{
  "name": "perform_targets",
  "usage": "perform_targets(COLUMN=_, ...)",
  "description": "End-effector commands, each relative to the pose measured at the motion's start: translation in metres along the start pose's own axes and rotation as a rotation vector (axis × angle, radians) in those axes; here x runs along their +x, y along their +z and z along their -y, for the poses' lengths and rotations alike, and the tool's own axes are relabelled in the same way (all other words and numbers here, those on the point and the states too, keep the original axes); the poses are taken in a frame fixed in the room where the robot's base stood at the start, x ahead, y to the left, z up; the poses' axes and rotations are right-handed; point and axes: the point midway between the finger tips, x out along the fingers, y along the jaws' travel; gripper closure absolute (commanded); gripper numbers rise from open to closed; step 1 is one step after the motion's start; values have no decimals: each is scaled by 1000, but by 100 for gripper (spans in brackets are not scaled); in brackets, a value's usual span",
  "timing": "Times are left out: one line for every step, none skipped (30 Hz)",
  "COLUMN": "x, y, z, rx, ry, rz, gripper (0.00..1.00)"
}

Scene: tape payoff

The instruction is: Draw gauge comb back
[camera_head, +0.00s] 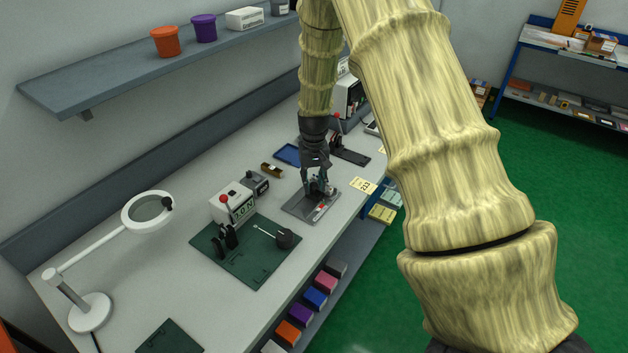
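My gripper (318,183) points down from my bamboo-like arm over a grey metal plate (297,206) near the bench's right edge. The plate carries a small dark fixture (315,195) and a small red part (321,208). The gripper's fingertips are right at the dark fixture and partly cover it. At this size I cannot tell whether the fingers touch or hold it. I cannot make out a gauge comb clearly; any such part on the plate is small or hidden by the fingers.
A magnifier lamp (148,211) is at left. A black device (347,150) stands behind the gripper.

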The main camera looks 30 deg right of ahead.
Motion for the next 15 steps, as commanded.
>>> perform_targets(x=0, y=0, z=0, rx=0, ry=0, rz=0, gripper=69)
perform_targets(x=0, y=0, z=0, rx=0, ry=0, rz=0, gripper=69)
perform_targets(x=0, y=0, z=0, rx=0, ry=0, rz=0, gripper=69)
perform_targets(x=0, y=0, z=0, rx=0, ry=0, rz=0, gripper=69)
perform_targets(x=0, y=0, z=0, rx=0, ry=0, rz=0, gripper=69)
perform_targets(x=0, y=0, z=0, rx=0, ry=0, rz=0, gripper=69)
perform_targets(x=0, y=0, z=0, rx=0, ry=0, rz=0, gripper=72)
perform_targets(x=0, y=0, z=0, rx=0, ry=0, rz=0, gripper=78)
perform_targets(x=0, y=0, z=0, rx=0, ry=0, rz=0, gripper=85)
perform_targets(x=0, y=0, z=0, rx=0, ry=0, rz=0, gripper=90)
perform_targets(x=0, y=0, z=0, rx=0, ry=0, rz=0, gripper=96)
perform_targets(x=0, y=0, z=0, rx=0, ry=0, rz=0, gripper=100)
perform_targets(x=0, y=0, z=0, rx=0, ry=0, rz=0, gripper=100)
perform_targets(x=0, y=0, z=0, rx=0, ry=0, rz=0, gripper=100)
perform_targets(x=0, y=0, z=0, rx=0, ry=0, rz=0, gripper=100)
